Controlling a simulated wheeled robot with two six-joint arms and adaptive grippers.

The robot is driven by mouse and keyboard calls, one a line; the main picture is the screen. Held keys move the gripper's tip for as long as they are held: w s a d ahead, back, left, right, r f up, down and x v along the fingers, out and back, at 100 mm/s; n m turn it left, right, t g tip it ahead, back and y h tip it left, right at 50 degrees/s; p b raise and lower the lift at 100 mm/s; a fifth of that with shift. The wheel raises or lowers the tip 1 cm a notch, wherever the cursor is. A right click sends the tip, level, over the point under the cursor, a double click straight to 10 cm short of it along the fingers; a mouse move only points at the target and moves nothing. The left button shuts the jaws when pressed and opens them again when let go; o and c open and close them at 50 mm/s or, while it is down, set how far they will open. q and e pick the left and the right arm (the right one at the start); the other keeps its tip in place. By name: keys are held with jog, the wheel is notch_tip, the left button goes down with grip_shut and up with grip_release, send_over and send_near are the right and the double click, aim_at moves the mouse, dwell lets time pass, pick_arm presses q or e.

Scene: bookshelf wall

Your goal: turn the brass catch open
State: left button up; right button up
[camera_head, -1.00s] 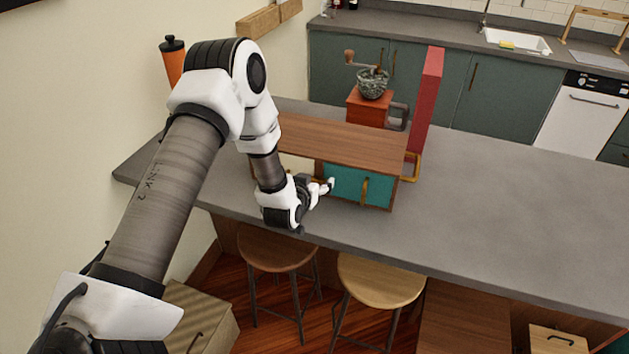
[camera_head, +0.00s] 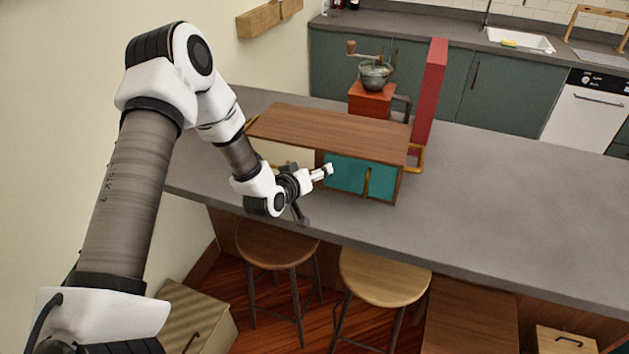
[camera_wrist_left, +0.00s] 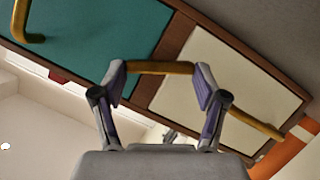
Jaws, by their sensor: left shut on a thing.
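A wooden cabinet (camera_head: 330,135) stands on the grey counter, with a teal door (camera_head: 345,175) at the right of its front. My left gripper (camera_head: 328,170) is at the left edge of this door. In the left wrist view, my left gripper (camera_wrist_left: 160,80) is shut on the brass catch (camera_wrist_left: 160,68), a short bar across the strip between the teal door (camera_wrist_left: 85,40) and a cream panel (camera_wrist_left: 225,75). The catch is hidden by the fingers in the head view. A brass door handle (camera_head: 367,184) is on the teal door. My right gripper is not in view.
A coffee grinder (camera_head: 372,98) and a tall red block (camera_head: 430,95) stand behind the cabinet. Brass handles stick out at the cabinet's ends, the right one (camera_head: 421,158) clearly visible. Two stools (camera_head: 385,278) stand below the counter's front edge. The counter at right is clear.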

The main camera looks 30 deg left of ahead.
pick_arm(q)
jog(key=n+t+h+b, duration=0.1)
jog(key=n+b, duration=0.1)
jog(key=b, duration=0.3)
jog(key=f+n+t+h+b, duration=0.1)
jog(key=n+b, duration=0.2)
jog(key=b, duration=0.1)
jog(key=n+t+h+b, duration=0.1)
jog(key=n+b, duration=0.2)
jog(key=b, duration=0.2)
jog(key=shift+s+a+f+b, duration=0.1)
jog(key=shift+a+f+b, duration=0.15)
jog(key=shift+a+b, duration=0.1)
jog(key=shift+r+n+t+h+b, duration=0.1)
jog(key=shift+n+t+h+b, duration=0.25)
jog(key=shift+n+b, duration=0.75)
jog(key=shift+r, duration=0.1)
jog(key=o, duration=1.2)
jog(key=shift+c, duration=0.2)
jog(key=shift+r, duration=0.1)
